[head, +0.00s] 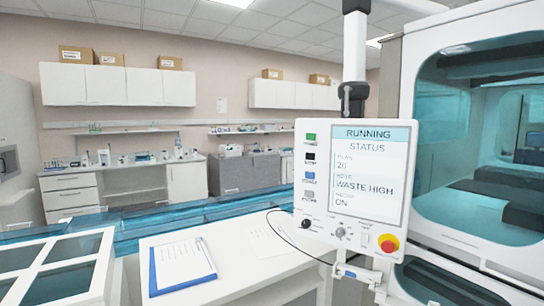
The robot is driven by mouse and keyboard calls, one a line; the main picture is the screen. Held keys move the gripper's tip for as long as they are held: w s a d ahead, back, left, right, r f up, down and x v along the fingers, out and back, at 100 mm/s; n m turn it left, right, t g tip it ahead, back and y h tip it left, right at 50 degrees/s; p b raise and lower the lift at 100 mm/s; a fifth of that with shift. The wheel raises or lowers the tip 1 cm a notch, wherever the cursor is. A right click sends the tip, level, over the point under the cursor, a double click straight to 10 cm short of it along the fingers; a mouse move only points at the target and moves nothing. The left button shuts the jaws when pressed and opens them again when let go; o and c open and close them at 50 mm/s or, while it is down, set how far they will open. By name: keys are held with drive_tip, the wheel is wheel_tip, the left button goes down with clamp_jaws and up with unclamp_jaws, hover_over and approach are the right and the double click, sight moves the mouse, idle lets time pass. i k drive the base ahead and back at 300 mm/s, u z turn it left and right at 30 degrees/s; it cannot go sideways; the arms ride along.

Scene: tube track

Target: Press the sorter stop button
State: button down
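A white control panel (312,218) hangs at the centre right beside a large machine. Its screen (375,172) reads RUNNING, STATUS and WASTE HIGH, with ON at the bottom. Left of the screen is a column of buttons: green (311,137), black (310,158), blue (308,178) and grey (308,196). Their small labels are too blurred for me to tell which is the sorter stop. A red mushroom button (388,244) on a yellow base is at the panel's lower right. Knobs sit along the lower edge. My gripper is not in view.
A white table (245,275) in front holds a blue clipboard (182,266) and a loose paper sheet (268,240). A blue-topped track (150,228) runs behind it. A glazed white machine (412,110) stands at the right. A thin black cable loops left of the panel.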

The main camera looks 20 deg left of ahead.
sight(308, 155)
drive_tip(key=u, duration=1.1)
drive_tip(key=i, duration=1.1)
drive_tip(key=u, duration=1.1)
